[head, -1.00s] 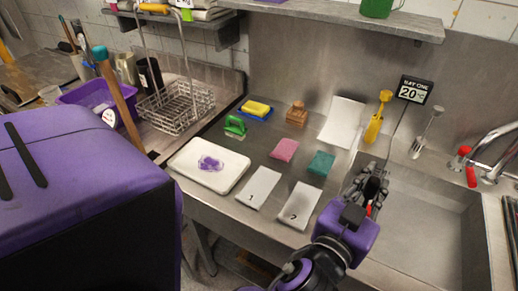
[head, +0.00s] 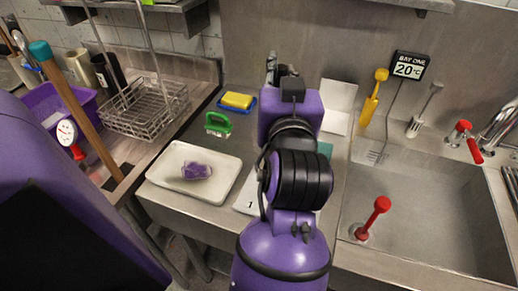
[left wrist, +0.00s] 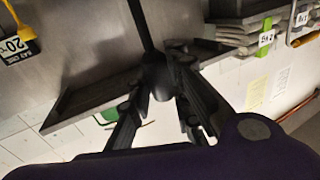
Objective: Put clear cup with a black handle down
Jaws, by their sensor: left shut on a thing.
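My left gripper (head: 272,68) is raised over the back of the steel counter, mostly hidden behind its own purple wrist in the head view. In the left wrist view the left gripper (left wrist: 163,68) is shut on a long black handle (left wrist: 140,20), which runs up out of the picture. The clear cup itself cannot be made out in either view. My right gripper is not in view.
Left of my arm are a white tray (head: 229,178) with a purple lump, a green brush (head: 217,124) and a yellow sponge (head: 238,101). My arm covers much of the counter's middle.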

